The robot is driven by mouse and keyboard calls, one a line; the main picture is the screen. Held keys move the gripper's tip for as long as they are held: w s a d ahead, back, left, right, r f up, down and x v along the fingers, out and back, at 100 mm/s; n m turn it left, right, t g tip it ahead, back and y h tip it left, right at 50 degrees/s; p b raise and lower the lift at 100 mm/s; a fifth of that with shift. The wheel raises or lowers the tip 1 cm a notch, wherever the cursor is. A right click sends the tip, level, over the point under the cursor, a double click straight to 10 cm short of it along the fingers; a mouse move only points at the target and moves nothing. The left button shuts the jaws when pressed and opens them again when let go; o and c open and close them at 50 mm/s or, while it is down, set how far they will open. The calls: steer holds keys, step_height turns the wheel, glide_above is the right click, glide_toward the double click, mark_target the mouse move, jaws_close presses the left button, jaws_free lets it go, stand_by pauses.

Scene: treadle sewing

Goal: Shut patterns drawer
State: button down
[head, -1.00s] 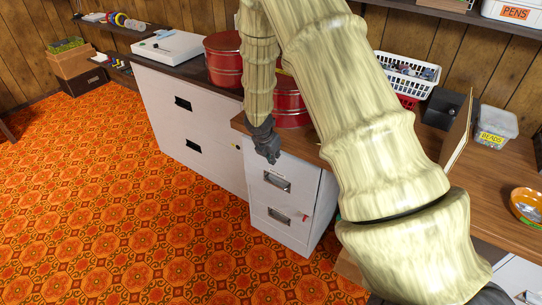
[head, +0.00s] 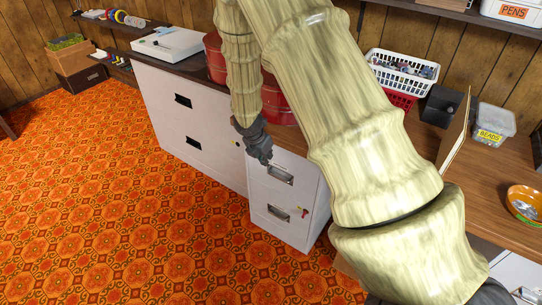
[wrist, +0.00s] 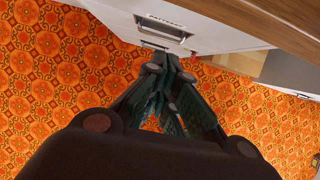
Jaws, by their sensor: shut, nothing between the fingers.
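A small white two-drawer cabinet (head: 262,213) stands under the wooden counter. Its upper drawer front (head: 298,190) has a metal label-holder handle, and the lower drawer front (head: 268,228) has a matching one. I cannot read the labels, so I cannot tell which is the patterns drawer. Both fronts look nearly flush with the cabinet. My gripper (head: 266,160) is shut and empty just in front of the upper drawer's top edge, pointing down. In the wrist view, my gripper (wrist: 172,62) is just below the upper drawer handle (wrist: 163,27); contact is unclear.
A red-and-green key tag hangs by the lower drawer (head: 304,212). Wider white cabinets (head: 165,115) stand to the left. Red tins (head: 277,105), a white basket (head: 402,75) and an orange bowl (head: 525,202) sit on the counter. The patterned floor ahead is clear.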

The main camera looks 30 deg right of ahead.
steer(key=v, duration=0.8)
steer(key=shift+r, duration=0.25)
